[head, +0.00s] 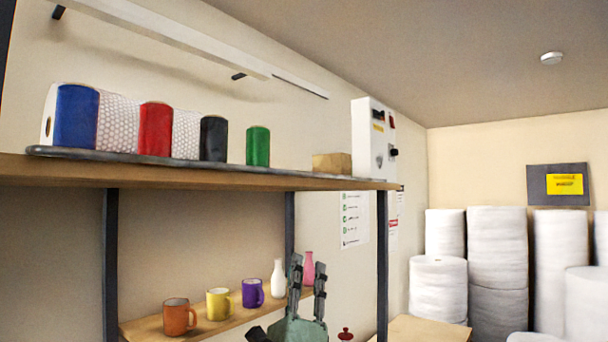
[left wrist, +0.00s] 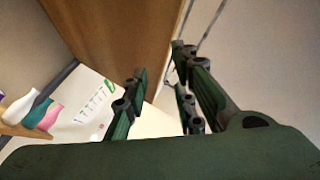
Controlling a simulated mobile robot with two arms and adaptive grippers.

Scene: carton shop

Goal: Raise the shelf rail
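A dark grey strip (head: 200,163), which looks like the shelf rail, lies along the front edge of the wooden upper shelf (head: 230,177), low against its top. My left gripper (head: 308,278) is below the upper shelf near its right part, fingers pointing up. Its two fingers are apart with nothing between them. In the left wrist view the left gripper (left wrist: 158,75) shows open, with the brown shelf board (left wrist: 115,35) beyond it. The rail cannot be made out clearly there. My right gripper is not in view.
Rolls in blue (head: 76,117), red (head: 155,130), black (head: 213,139) and green (head: 258,146) stand behind the strip. A small carton (head: 332,163) sits at the shelf's right end. Mugs and bottles stand on the lower shelf (head: 150,328). A dark post (head: 382,260) is right of the gripper.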

